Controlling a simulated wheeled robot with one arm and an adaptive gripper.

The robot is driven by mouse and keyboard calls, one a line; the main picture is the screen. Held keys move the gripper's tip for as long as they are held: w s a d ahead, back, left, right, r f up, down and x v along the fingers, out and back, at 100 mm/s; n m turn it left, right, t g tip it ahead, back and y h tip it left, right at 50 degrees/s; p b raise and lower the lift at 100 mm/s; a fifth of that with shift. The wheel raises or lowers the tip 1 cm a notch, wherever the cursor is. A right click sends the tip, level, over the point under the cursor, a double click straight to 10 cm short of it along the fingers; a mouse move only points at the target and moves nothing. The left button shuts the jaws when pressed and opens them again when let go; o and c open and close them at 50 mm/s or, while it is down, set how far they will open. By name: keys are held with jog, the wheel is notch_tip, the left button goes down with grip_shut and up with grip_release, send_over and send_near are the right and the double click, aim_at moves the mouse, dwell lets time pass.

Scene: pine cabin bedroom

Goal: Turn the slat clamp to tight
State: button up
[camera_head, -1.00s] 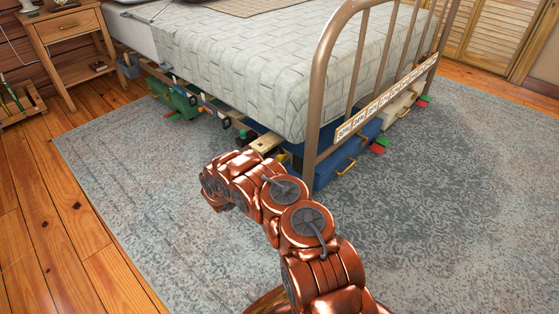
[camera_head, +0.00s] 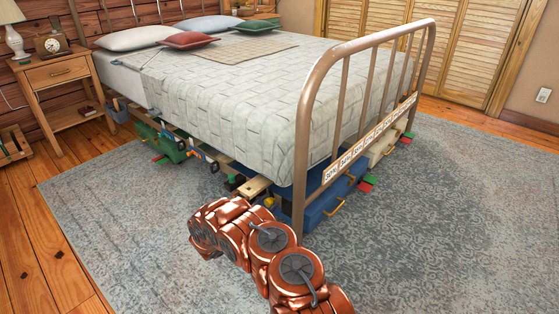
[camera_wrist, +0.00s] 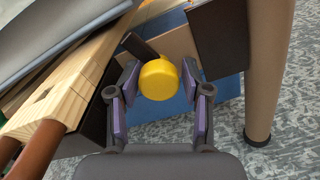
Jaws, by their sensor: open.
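A round yellow knob (camera_wrist: 158,80), apparently the slat clamp's, sits between my open gripper's fingers (camera_wrist: 161,85) in the wrist view. The fingers stand on either side of it; I cannot tell whether they touch it. A pale wooden slat (camera_wrist: 72,88) with a dark bracket lies left of the knob. In the head view, a bit of yellow (camera_head: 270,202) shows under the bed's near corner, beside the slat end (camera_head: 255,187). My arm hides the gripper there. No tight mark is readable.
The bed's tan metal leg (camera_wrist: 268,70) stands close to the right of my fingers. A blue box (camera_wrist: 228,88) is behind the knob. Brown rods (camera_wrist: 40,148) run at lower left. Green (camera_head: 160,143) and blue boxes (camera_head: 325,205) sit under the bed. The rug (camera_head: 130,225) is open in front.

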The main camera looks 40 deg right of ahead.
jog(key=m, duration=0.2)
jog(key=shift+w+r+m, duration=0.15)
jog(key=shift+r+m, duration=0.2)
jog(key=shift+m, duration=0.05)
jog(key=m, duration=0.2)
jog(key=m+p, duration=0.1)
jog(key=m, duration=0.1)
jog(key=shift+a+f, duration=0.1)
jog(key=shift+f, duration=0.1)
jog(key=m, duration=0.3)
jog(key=shift+f, duration=0.15)
jog(key=m+b, duration=0.2)
jog(key=m, duration=0.1)
jog(key=shift+f+m, duration=0.1)
jog(key=shift+m, duration=0.2)
jog(key=p+v, duration=0.3)
jog(key=v, duration=0.5)
jog(key=s+d+r+m+g+y+p, duration=0.1)
jog(key=s+r+p, duration=0.5)
jog(key=r, duration=0.9)
jog(key=s+d+r+m+g+y+p, duration=0.1)
jog(key=s+r+g+p, duration=0.4)
jog(key=r, duration=1)
jog(key=shift+s+d+m+g+p, duration=0.4)
jog(key=shift+d+m+g, duration=0.2)
jog(key=shift+d+m, duration=0.3)
